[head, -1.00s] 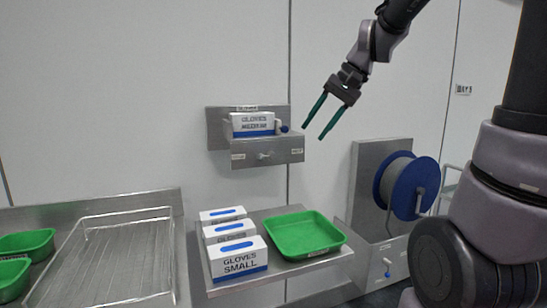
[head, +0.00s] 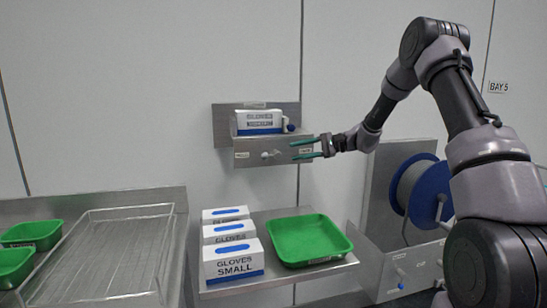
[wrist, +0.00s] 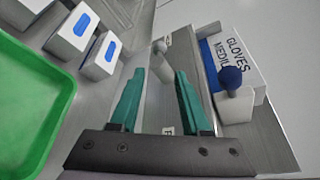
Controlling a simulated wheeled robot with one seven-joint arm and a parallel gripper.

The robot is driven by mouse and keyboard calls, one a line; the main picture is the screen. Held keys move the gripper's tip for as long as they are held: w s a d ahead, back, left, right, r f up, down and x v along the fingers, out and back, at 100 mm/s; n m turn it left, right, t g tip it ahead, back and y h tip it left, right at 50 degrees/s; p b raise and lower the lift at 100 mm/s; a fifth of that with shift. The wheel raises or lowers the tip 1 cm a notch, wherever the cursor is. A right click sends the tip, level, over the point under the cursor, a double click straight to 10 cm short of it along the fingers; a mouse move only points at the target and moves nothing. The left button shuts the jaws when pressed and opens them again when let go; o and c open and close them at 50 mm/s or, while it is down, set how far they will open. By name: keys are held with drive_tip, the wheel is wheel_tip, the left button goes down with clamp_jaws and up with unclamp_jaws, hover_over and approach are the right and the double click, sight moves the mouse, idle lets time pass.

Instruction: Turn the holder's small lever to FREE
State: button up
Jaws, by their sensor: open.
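The holder (head: 243,160) is a grey metal tray fixed to the wall. A white and blue box marked GLOVES MEDIUM (head: 259,118) sits in it. The small pale lever (head: 270,154) is on the holder's front face, between two small labels too small to read in the head view. Its handle seems to lie sideways, towards the right label.
A blue knob (head: 291,127) on a white piece stands at the holder's right end, close above my fingers. Below are a shelf with a green tray (head: 310,258) and several glove boxes (head: 233,262). A blue reel (head: 430,192) stands right. Open air lies left of the holder.

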sight(278, 154)
drive_tip(key=x, duration=1)
drive_tip(key=shift+a, duration=0.15)
drive_tip(key=shift+c, duration=0.4)
clamp_jaws()
